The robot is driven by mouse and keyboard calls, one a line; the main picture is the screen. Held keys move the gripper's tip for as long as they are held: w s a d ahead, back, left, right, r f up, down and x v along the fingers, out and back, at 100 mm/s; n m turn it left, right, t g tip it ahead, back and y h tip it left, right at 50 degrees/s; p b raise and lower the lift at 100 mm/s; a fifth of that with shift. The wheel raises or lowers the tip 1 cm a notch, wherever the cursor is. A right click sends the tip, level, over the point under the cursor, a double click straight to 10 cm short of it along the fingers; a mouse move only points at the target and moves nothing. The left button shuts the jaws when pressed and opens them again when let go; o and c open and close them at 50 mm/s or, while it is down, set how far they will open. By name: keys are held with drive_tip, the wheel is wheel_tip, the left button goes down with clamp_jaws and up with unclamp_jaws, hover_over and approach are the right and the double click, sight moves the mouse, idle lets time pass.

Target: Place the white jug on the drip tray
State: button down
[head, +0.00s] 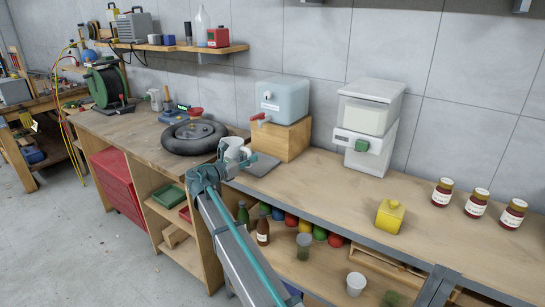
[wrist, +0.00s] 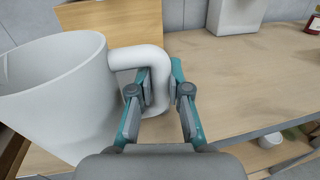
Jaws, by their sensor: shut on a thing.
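The white jug (head: 232,150) is upright, or nearly so, just left of the drip tray in the head view. My gripper (wrist: 162,85) is shut on the jug's handle, with a finger on each side of it. The jug's body (wrist: 55,95) fills the left of the wrist view. The drip tray (head: 264,165) is a flat dark grey plate on the bench, in front of the wooden block. Its left part is partly hidden by the jug and gripper. I cannot tell the jug's exact height above the bench.
A pale blue dispenser (head: 281,98) with a red tap (head: 260,117) stands on a wooden block (head: 290,140) behind the tray. A black tyre (head: 192,137) lies left of the jug. A white machine (head: 366,125) stands right. The bench (head: 335,180) between is clear.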

sight(249, 166)
drive_tip(key=p+x, duration=0.1)
drive_tip(key=x, duration=1.3)
drive_tip(key=shift+w+d, duration=0.15)
drive_tip(key=shift+f+p, duration=0.55)
drive_tip(key=shift+f, duration=1.2)
drive_tip(key=shift+f, duration=0.1)
drive_tip(key=shift+f, duration=0.1)
drive_tip(key=c, duration=1.1)
unclamp_jaws()
drive_tip(key=shift+c, duration=0.2)
drive_tip(key=b+v, duration=0.1)
drive_tip(key=v, duration=0.5)
drive_tip(key=b+v, duration=0.1)
drive_tip(key=v, duration=0.5)
drive_tip(key=shift+r, duration=0.2)
